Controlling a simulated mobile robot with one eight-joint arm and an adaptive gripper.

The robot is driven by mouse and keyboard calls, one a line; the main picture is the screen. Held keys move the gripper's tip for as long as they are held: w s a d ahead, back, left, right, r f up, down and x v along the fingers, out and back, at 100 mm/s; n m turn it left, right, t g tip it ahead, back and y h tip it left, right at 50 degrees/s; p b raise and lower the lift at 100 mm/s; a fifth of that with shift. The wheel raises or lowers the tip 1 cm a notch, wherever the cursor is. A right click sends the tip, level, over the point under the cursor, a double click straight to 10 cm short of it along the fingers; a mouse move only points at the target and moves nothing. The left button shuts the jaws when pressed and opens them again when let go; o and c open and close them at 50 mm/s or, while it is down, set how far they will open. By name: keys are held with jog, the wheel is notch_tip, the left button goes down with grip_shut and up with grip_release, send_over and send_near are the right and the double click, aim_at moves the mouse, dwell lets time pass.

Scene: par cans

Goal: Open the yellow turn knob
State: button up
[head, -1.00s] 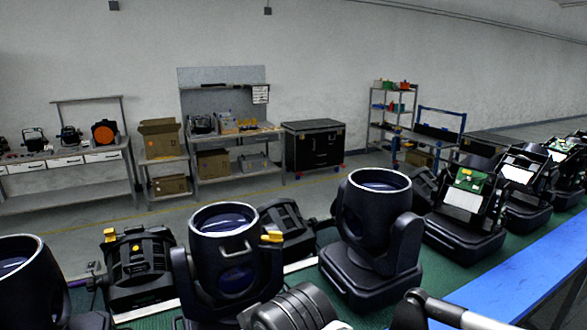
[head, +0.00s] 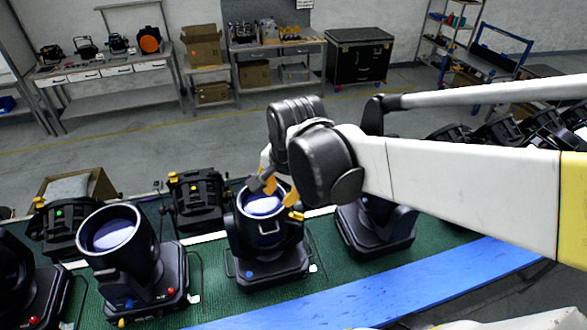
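The yellow turn knob (head: 296,215) sits on the upper right side of a black stage light (head: 262,232) in the middle of the green bench. The light's round lens opening faces up. My gripper (head: 275,195) hangs from the arm just above this light, in front of part of its lens. Its yellow-tipped fingers look spread apart, with nothing seen between them. The right finger is close above the knob; I cannot tell whether it touches. The back of the light's rim is partly hidden by the gripper.
Another black light (head: 118,250) stands to the left, and one (head: 372,232) stands to the right, partly under my arm. A black unit with yellow parts (head: 195,198) is behind. A blue strip (head: 370,300) runs along the bench's front edge.

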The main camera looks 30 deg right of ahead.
jog(key=w+d+f+m+g, duration=0.2)
jog(key=w+d+f+m, duration=0.15)
jog(key=m, duration=0.25)
jog(key=m+g, duration=0.2)
jog(key=m, duration=0.7)
send_over(299, 214)
jog(key=shift+y, duration=0.3)
jog(key=f, duration=0.8)
jog(key=shift+w+a, duration=0.1)
jog(key=shift+w, duration=0.1)
jog(key=shift+f+m, duration=0.35)
jog(key=shift+m, duration=0.05)
jog(key=shift+s+f+b, duration=0.15)
jog(key=shift+f+b, duration=0.25)
jog(key=shift+b, duration=0.05)
jog(key=shift+f+b, duration=1.65)
jog(key=shift+f, duration=1.3)
grip_shut()
